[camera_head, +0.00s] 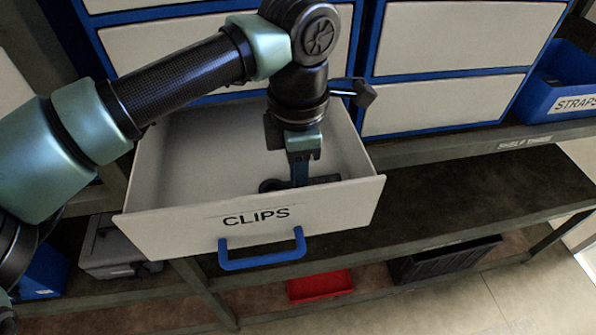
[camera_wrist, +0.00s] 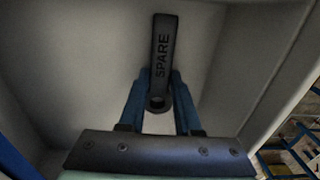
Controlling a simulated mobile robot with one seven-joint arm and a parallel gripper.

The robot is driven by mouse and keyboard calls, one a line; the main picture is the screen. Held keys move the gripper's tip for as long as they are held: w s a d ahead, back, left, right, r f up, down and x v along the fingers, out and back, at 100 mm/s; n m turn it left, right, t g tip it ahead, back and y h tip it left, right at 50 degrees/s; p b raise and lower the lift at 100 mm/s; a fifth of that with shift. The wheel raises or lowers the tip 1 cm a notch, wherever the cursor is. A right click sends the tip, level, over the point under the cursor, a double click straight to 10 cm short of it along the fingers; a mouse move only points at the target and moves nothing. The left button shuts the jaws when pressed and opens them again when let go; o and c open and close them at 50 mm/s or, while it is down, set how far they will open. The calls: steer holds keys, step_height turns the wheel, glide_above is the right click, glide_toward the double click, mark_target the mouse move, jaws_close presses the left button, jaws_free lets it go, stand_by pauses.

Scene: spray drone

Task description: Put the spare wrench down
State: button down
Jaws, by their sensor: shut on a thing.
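The spare wrench (camera_wrist: 162,50) is dark, with SPARE written along its handle and a ring at its near end. My gripper (camera_wrist: 158,88) is shut on it, one blue finger on each side near the ring end. In the head view, my gripper (camera_head: 299,180) points down inside an open drawer (camera_head: 178,225) labelled CLIPS, and the wrench (camera_head: 270,186) lies crosswise low behind the drawer's front. I cannot tell whether the wrench touches the drawer floor. My fingers hide the middle of it in the head view.
The drawer floor around the wrench looks bare. Shut drawers (camera_head: 445,40) stand behind. A blue STRAPS bin (camera_head: 565,90) is at the right. The shelf (camera_head: 480,195) right of the drawer is clear. A red tray (camera_head: 320,286) and a black crate (camera_head: 443,262) sit lower.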

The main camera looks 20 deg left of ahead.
steer(key=shift+f, duration=0.1)
steer(key=c, duration=1.1)
jaws_free()
steer(key=shift+f, duration=0.1)
steer(key=o, duration=0.5)
